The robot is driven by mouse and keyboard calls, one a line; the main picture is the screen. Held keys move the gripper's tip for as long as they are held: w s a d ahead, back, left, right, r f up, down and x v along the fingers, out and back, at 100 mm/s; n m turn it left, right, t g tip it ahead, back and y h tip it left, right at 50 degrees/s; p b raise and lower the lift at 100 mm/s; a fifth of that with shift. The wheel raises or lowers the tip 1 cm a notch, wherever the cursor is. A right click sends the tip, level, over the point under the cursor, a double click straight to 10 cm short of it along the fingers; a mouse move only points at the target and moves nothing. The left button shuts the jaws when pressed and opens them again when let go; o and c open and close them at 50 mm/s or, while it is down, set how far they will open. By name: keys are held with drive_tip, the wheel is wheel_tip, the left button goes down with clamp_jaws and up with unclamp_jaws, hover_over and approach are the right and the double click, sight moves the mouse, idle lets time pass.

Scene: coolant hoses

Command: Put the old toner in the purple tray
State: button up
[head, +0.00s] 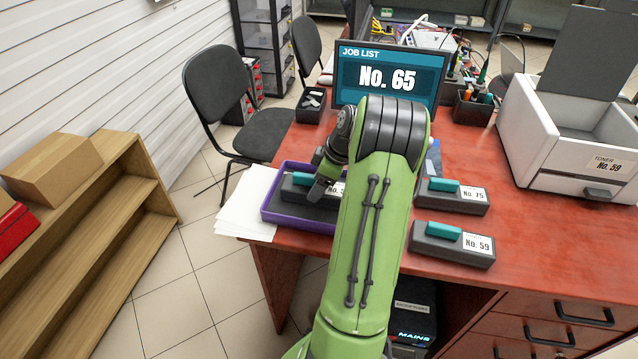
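The purple tray (268,212) lies at the left front edge of the red-brown desk. A dark toner cartridge (293,193) with a teal handle lies in it; its white label is mostly hidden by my arm. My gripper (319,188) points down over this cartridge, close to its handle; whether the fingers touch it or are open or shut is unclear. Right of my arm, two similar cartridges lie on the desk: one labelled No. 75 (452,197), and nearer, one labelled No. 59 (452,246). The white printer (545,130), labelled TONER No. 59, stands open at the right.
A screen (388,72) reading JOB LIST No. 65 stands behind my arm. Paper sheets (244,208) lie left of the tray. Pen holders (474,107) and clutter fill the desk's back. A chair (225,100) and a wooden shelf (130,215) stand left.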

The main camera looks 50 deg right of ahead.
drive_tip(key=o, duration=1.5)
drive_tip(key=p+v, duration=0.5)
drive_tip(key=v, duration=0.7)
drive_tip(key=w+a+r, duration=0.3)
drive_tip(key=a, duration=0.3)
drive_tip(key=w+a+r, duration=0.2)
drive_tip(key=a+r, duration=0.1)
drive_tip(key=a, duration=0.3)
drive_tip(key=a+r+m+h, duration=0.2)
drive_tip(key=a+r, duration=0.1)
drive_tip(key=a, duration=1)
drive_tip(key=s+a+m+t, duration=0.1)
drive_tip(key=s+a+m, duration=0.1)
drive_tip(key=s+a, duration=0.9)
drive_tip(key=shift+s+a+f+m+t, duration=0.3)
drive_tip(key=shift+s+f, duration=0.1)
drive_tip(key=shift+s, duration=0.75)
